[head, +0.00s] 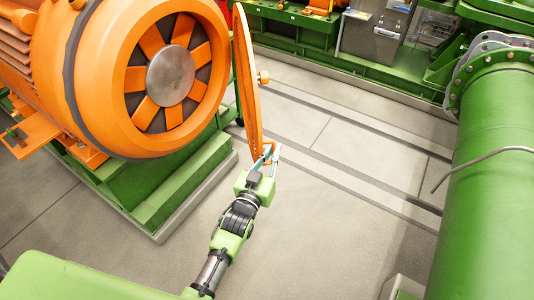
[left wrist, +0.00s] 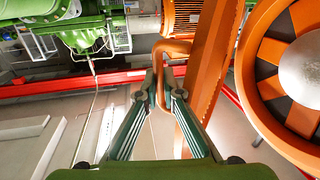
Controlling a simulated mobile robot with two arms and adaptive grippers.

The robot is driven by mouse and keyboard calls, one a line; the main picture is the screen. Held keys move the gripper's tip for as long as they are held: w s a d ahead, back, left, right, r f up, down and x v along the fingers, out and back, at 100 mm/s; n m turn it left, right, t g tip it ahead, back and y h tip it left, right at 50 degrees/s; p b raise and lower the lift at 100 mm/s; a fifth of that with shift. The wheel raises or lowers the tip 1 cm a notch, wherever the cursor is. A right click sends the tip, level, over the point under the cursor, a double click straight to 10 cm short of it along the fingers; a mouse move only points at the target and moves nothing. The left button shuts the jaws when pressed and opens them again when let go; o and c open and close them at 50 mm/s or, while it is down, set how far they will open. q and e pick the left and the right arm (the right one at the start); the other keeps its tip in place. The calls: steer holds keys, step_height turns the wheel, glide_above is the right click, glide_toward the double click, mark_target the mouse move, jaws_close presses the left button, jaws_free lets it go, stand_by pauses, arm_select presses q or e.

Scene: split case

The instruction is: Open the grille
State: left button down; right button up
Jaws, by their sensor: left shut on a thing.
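The orange grille (head: 247,85) stands swung out from the round orange housing (head: 100,75) and shows nearly edge-on. The dark fan opening with orange spokes around a grey hub (head: 171,75) is uncovered. In the left wrist view the grille (left wrist: 212,55) rises as a tall orange slab just right of my fingers. My left gripper (head: 265,160) is at the grille's lower end. In the left wrist view my left gripper (left wrist: 163,88) is shut on the bent orange handle (left wrist: 172,46), whose lower part passes between the fingertips. My right gripper is in neither view.
A large green pipe (head: 490,160) with a bolted flange stands at the right, with a thin grey rod in front of it. Green machinery and a grey box (head: 375,38) line the back. The grey floor (head: 345,210) between them is clear. A green plinth (head: 185,180) supports the housing.

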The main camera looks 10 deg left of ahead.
arm_select(q)
steer(key=shift+w+d+r, duration=0.15)
steer(key=c, duration=2.5)
jaws_free()
steer(key=shift+r, duration=0.1)
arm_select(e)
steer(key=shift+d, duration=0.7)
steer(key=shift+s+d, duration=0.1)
arm_select(q)
steer(key=s+a, duration=0.1)
steer(key=s, duration=1.1)
steer(key=shift+a+f, duration=0.35)
steer(key=shift+a, duration=0.05)
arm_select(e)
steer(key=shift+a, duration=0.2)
arm_select(q)
steer(key=shift+s, duration=0.1)
